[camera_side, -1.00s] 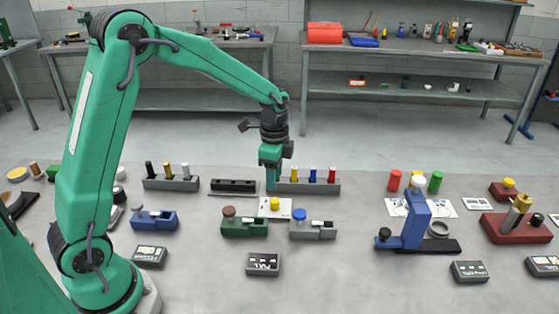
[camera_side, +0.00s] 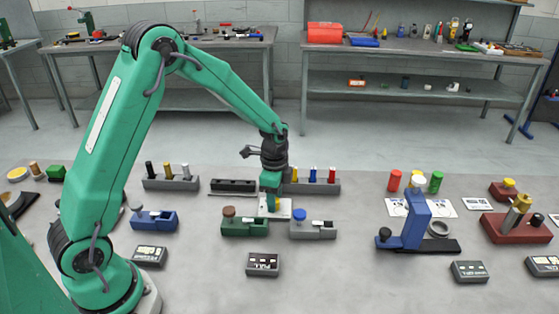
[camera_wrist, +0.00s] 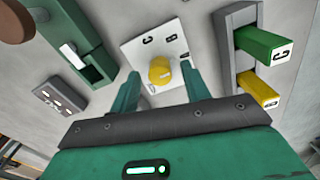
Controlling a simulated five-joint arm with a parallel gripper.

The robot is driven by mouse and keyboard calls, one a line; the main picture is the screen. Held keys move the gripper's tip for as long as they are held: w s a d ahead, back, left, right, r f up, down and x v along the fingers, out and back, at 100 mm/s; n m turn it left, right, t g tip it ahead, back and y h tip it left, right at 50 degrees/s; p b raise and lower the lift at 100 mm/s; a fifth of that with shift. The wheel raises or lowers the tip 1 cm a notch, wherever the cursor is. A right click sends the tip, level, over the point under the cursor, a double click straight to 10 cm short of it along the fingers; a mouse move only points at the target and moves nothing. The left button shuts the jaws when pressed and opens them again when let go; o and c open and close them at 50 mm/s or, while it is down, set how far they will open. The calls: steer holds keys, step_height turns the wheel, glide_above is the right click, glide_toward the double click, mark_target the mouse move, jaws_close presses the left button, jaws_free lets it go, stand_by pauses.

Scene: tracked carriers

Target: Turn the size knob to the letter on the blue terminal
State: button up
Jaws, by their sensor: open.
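The size knob is a yellow round knob (camera_wrist: 160,70) on a white plate (camera_wrist: 140,49) marked C, B and A. Which letter it points at is unclear. My gripper (camera_wrist: 161,78) is open, with one green finger on each side of the knob; whether they touch it is unclear. In the side view my gripper (camera_side: 271,202) is down at the plate (camera_side: 287,213), partly hiding the knob (camera_side: 277,204). Several small dark display boxes stand on the table, one at the front middle (camera_side: 263,264). None is clearly blue and their text is unreadable.
A green fixture (camera_side: 244,228) and a grey fixture with a blue cap (camera_side: 313,230) stand in front of the plate. A grey rack (camera_side: 325,187) with coloured pegs is behind it, beside a dark slotted block (camera_side: 233,185). A blue stand (camera_side: 415,222) is further right.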

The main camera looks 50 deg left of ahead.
steer(key=c, duration=1)
steer(key=shift+n, duration=0.3)
steer(key=n, duration=0.8)
steer(key=shift+n, duration=0.3)
steer(key=n, duration=0.4)
steer(key=shift+n, duration=2.4)
